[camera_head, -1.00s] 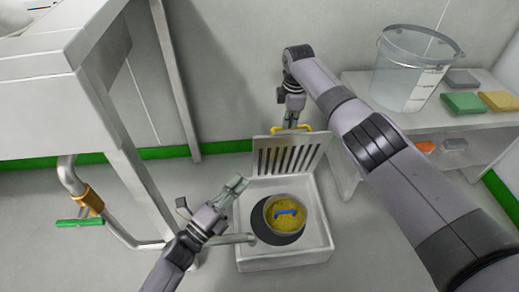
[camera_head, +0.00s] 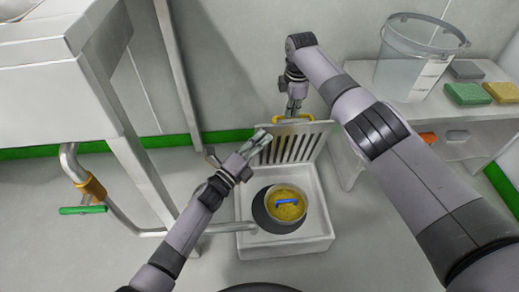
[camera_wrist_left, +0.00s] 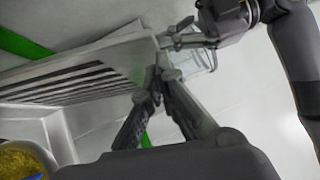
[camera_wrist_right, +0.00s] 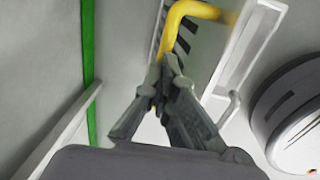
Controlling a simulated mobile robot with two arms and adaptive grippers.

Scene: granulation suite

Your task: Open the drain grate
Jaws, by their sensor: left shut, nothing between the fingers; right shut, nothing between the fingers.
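The slotted drain grate (camera_head: 297,145) stands tilted up at the back of the white drain box (camera_head: 285,245). Its yellow handle (camera_head: 308,118) is at the top edge. My right gripper (camera_head: 292,110) is shut and empty beside the handle; the right wrist view shows the yellow handle (camera_wrist_right: 185,18) just beyond the fingertips. My left gripper (camera_head: 263,138) is shut and empty at the left part of the grate; in the left wrist view the grate (camera_wrist_left: 85,85) lies left of the fingertips, and I cannot tell whether they touch it.
A round basin with yellow contents (camera_head: 288,213) and a blue handle sits in the drain box. A metal pipe with a green lever (camera_head: 82,210) and a table leg stand left. A shelf (camera_head: 445,115) with a clear bucket (camera_head: 415,60) stands right, behind my right arm.

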